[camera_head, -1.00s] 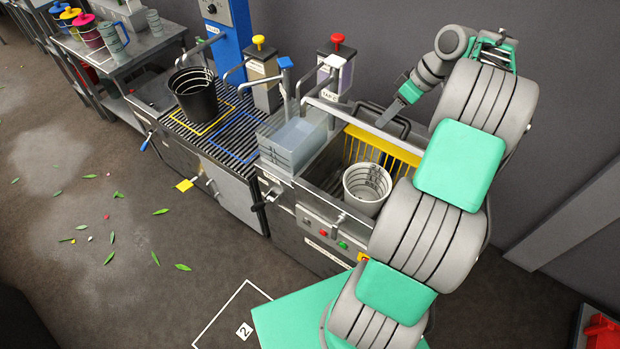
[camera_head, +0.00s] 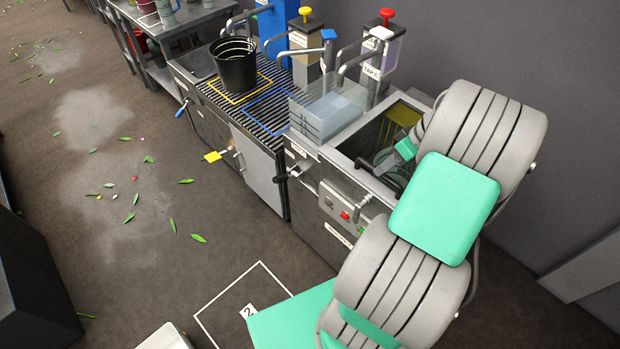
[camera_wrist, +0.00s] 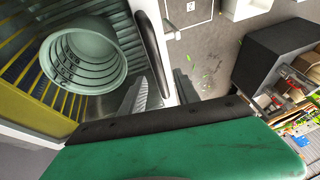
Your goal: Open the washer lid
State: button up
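The grey steel washer (camera_head: 340,215) stands left of my arm, with control buttons on its front. Its basin (camera_head: 365,135) shows dark inside with a yellow rack (camera_head: 403,112) at the back. In the wrist view a pale ringed bucket (camera_wrist: 85,60) sits in the basin beside the yellow rack (camera_wrist: 30,95). A dark bar handle (camera_wrist: 150,50) runs along the white rim. My gripper (camera_wrist: 160,92) has its fingers apart, near the lower end of the handle; contact is unclear. In the head view my arm largely hides the gripper. The lid panel itself is hard to make out.
A translucent block (camera_head: 326,115) and taps stand left of the basin. A black bucket (camera_head: 234,68) stands on the slatted counter (camera_head: 262,113) with yellow and blue outlines. A wall is close behind. The floor (camera_head: 110,210) in front is largely clear, with scattered leaves.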

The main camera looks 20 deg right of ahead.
notch_tip(320, 180, down, 3)
jog(key=shift+s+a+b, duration=0.15)
jog(key=shift+b, duration=0.4)
jog(key=p+v, duration=0.1)
jog(key=v, duration=0.8)
jog(key=w+a+r+m+h+b, duration=0.1)
jog(key=w+a, duration=0.1)
jog(key=a, duration=0.9)
jog(key=w+a+r+m+g+h+b, duration=0.1)
jog(key=w+a, duration=0.1)
jog(key=a, duration=0.9)
jog(key=shift+w+a+r, duration=0.25)
jog(key=shift+a+r, duration=0.1)
jog(key=shift+a, duration=0.05)
